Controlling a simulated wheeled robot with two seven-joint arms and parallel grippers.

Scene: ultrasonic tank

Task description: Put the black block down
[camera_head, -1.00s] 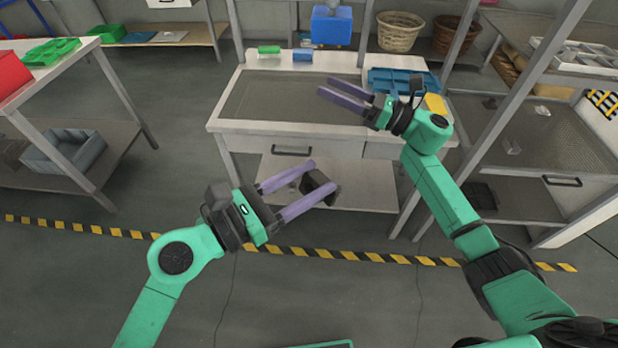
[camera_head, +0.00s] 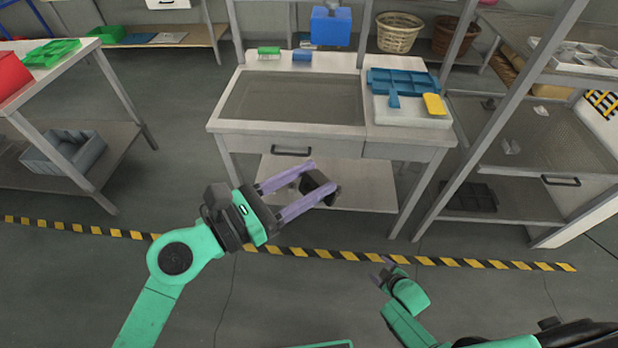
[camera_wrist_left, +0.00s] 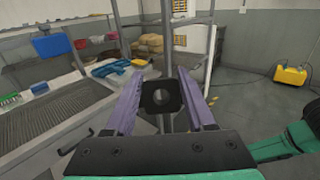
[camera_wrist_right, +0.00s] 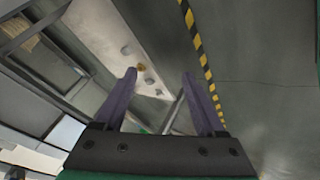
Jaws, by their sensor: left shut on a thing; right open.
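The black block (camera_head: 318,187) is held between the purple fingers of my left gripper (camera_head: 306,186), in the air in front of the tank bench. My right gripper (camera_head: 383,270) is low at the right in the head view, over the floor, and small there. In the right wrist view its fingers (camera_wrist_right: 160,103) stand apart with nothing between them.
A lower shelf (camera_head: 365,187) lies behind my left gripper. A metal rack (camera_head: 540,135) stands at right.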

